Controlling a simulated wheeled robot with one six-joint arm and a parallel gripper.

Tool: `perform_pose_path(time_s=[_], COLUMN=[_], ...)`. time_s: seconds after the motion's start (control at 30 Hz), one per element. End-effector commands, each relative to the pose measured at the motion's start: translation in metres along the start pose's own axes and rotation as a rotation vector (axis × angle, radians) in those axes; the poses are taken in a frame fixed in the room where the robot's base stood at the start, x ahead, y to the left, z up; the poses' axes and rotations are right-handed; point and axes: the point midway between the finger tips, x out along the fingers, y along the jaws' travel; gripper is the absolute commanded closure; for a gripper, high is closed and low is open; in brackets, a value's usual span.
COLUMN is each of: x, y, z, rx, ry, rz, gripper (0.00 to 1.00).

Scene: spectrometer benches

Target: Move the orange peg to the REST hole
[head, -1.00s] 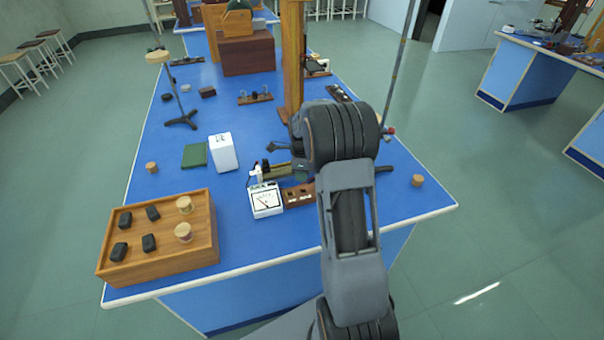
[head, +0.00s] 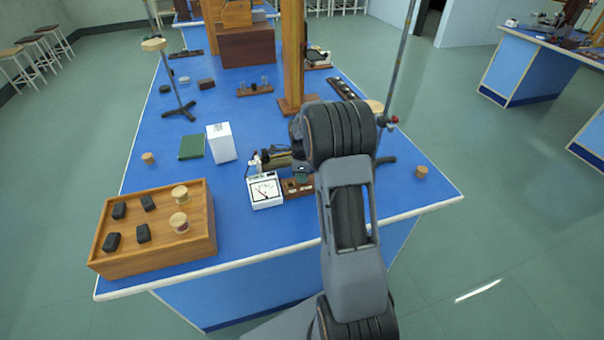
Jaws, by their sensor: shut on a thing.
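My arm's wrist (head: 340,132) hangs over the right part of the blue bench. My gripper is hidden behind the wrist, so its jaws and anything in them do not show. I cannot make out an orange peg. I see no readable REST label or hole. A small brown wooden block (head: 298,187) with pale spots lies just left of the wrist, partly covered by my arm. A white meter (head: 264,191) stands beside it.
A wooden tray (head: 150,262) with dark blocks and tan discs stands front left. A white box (head: 221,143), green book (head: 192,147) and tripod stand (head: 180,110) are farther back. A wooden post (head: 291,60) and metal rod (head: 402,60) rise behind the wrist. Front right bench is mostly clear.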

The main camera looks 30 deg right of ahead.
Motion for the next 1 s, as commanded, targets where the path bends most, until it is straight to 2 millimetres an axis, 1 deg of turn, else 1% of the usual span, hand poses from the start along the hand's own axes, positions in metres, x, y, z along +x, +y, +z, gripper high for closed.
perform_pose_path(time_s=[0.13,0.43,0.47,0.7,0.77,1.0], x=[0.0046,0.0048,0.0048,0.0048,0.0048,0.0041], y=[0.0001,0.0001,0.0001,0.0001,0.0001,0.0000], z=[0.0000,0.0000,0.0000,0.0000,0.0000,0.0000], rx=[0.000,0.000,0.000,0.000,0.000,0.000], ry=[0.000,0.000,0.000,0.000,0.000,0.000], rz=[0.000,0.000,0.000,0.000,0.000,0.000], gripper=[1.00,1.00,0.79,0.56,0.50,0.50])
